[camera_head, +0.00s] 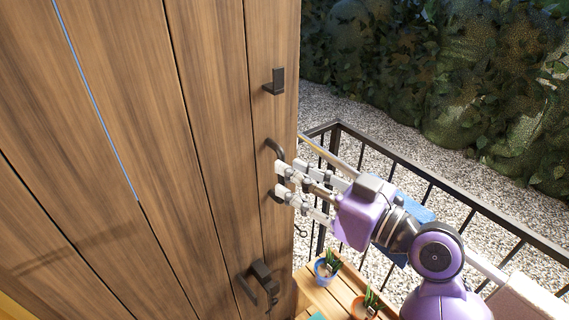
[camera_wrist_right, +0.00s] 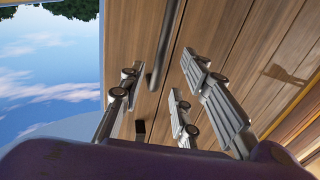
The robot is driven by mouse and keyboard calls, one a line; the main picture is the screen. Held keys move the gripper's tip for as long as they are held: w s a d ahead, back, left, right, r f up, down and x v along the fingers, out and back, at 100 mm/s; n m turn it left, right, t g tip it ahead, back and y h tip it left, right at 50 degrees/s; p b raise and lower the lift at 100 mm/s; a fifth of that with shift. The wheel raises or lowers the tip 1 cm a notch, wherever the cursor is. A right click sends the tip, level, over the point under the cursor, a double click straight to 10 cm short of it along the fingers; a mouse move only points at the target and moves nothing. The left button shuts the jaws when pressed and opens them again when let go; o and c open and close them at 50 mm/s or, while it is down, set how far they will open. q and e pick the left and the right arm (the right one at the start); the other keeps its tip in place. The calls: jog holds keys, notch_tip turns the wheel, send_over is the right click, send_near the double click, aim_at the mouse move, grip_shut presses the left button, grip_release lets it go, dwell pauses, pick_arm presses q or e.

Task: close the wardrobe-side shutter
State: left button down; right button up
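The shutter (camera_head: 215,120) is a tall panel of brown vertical planks filling the left of the head view; its planks also show in the wrist view (camera_wrist_right: 235,40). A dark curved pull handle (camera_head: 275,148) stands out near its right edge, and in the wrist view it is a dark bar (camera_wrist_right: 166,40). My right gripper (camera_head: 280,181) is at the handle, its fingers partly covering the middle. In the wrist view its fingers (camera_wrist_right: 160,80) are spread, with the bar between them and gaps visible. I cannot tell whether any finger touches it. My left gripper is not in view.
A black bracket (camera_head: 275,82) sits above the handle and a dark latch (camera_head: 262,284) below it. A dark metal railing (camera_head: 430,178) runs along the right, with gravel and a hedge beyond. Potted plants (camera_head: 327,268) stand on a wooden surface at the bottom.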

jog(key=x, duration=0.4)
jog(key=shift+w, duration=0.1)
grip_shut()
